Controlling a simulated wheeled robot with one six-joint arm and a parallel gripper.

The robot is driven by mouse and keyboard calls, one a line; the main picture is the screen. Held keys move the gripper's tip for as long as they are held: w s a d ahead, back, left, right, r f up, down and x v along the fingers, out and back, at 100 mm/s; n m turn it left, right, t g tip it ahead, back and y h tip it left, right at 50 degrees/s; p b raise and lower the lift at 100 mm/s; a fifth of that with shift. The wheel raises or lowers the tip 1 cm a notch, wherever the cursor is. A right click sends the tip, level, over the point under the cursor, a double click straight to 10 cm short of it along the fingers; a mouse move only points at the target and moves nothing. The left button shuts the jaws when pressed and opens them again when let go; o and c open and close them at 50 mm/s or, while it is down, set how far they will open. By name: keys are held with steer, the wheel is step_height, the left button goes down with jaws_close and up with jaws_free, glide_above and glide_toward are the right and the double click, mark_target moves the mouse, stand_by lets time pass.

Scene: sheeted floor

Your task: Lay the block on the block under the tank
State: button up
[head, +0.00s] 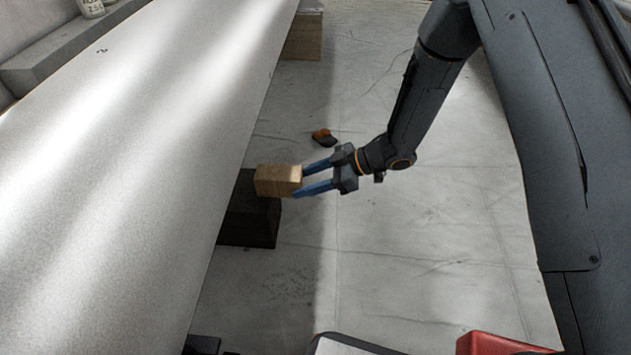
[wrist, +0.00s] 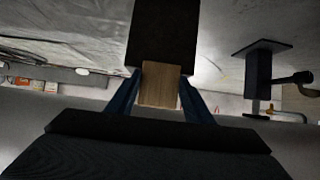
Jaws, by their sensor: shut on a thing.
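A light wooden block (head: 278,181) is held between the blue fingers of my gripper (head: 300,181), which is shut on it. It also shows between the fingers in the wrist view (wrist: 160,84). A dark block (head: 249,223) stands on the floor, partly hidden by the edge of the big pale tank (head: 130,150). It also shows just beyond the wooden block in the wrist view (wrist: 163,38). In the head view the wooden block overlaps the dark block's top. I cannot tell whether they touch.
Another wooden block (head: 303,38) stands farther back by the tank's edge. A small orange and black object (head: 323,137) lies on the floor behind my gripper. A red object (head: 500,345) is at the bottom right. Sheeted floor (head: 420,270) right of the dark block is clear.

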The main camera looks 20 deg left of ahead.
mark_target(289, 173)
steer(key=shift+s+a+p, duration=0.2)
steer(key=shift+s+a, duration=0.15)
steer(key=shift+a, duration=1.15)
steer(key=shift+s+a+p, duration=0.15)
steer(key=shift+s+a, duration=0.2)
steer(key=shift+a, duration=1.2)
steer(key=shift+s+a+p, duration=0.2)
steer(key=shift+s+a, duration=0.15)
steer(key=shift+a, duration=1.15)
steer(key=o, duration=1.2)
steer(key=shift+f, duration=0.1)
steer(key=shift+c, duration=0.2)
steer(key=shift+p+v, duration=1.7)
steer(key=shift+v, duration=2.25)
